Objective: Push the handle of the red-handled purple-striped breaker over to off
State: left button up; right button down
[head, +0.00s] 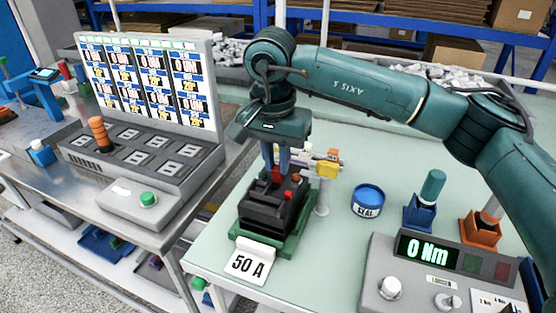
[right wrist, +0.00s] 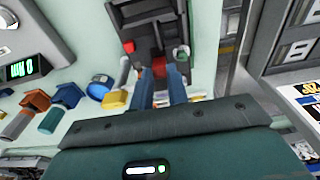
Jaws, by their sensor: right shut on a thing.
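A black breaker (head: 270,208) sits in a green base at the near left of the pale green table. Its red handle (head: 276,175) shows just under my right gripper (head: 277,168), which points down from above. The blue fingers are shut on the red handle, which they partly hide. In the right wrist view, my right gripper (right wrist: 161,74) reaches the breaker (right wrist: 155,45), with red (right wrist: 172,72) showing at the fingertips. A separate red button (right wrist: 129,47) is on the body. I cannot make out a purple stripe. My left gripper is not in view.
A "50 A" card (head: 249,262) lies before the breaker. A post with a yellow block (head: 327,169) stands close at its right. A blue tin (head: 368,200) and a grey meter reading "0 Nm" (head: 429,252) are further right. A panel console (head: 140,150) is left.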

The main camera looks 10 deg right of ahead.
jog(key=shift+s+a+f+t+h+b, duration=0.35)
jog(key=shift+t+b, duration=0.25)
jog(key=shift+b, duration=0.3)
jog(key=shift+s+a+t+h+b, duration=0.1)
jog(key=shift+s+t+h+b, duration=0.1)
jog(key=shift+t+h+b, duration=0.25)
jog(key=shift+s+a+f+t+h+b, duration=0.15)
jog(key=shift+s+a+t+h+b, duration=0.3)
jog(key=shift+b, duration=0.75)
jog(key=shift+s+t+b, duration=0.2)
jog(key=shift+t+b, duration=0.2)
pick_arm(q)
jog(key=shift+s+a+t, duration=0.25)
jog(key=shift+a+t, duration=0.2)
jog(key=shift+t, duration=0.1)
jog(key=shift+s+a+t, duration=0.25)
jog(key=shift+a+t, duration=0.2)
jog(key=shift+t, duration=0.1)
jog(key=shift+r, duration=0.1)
pick_arm(e)
jog(key=c, duration=1.4)
grip_release()
jog(key=shift+o, duration=0.2)
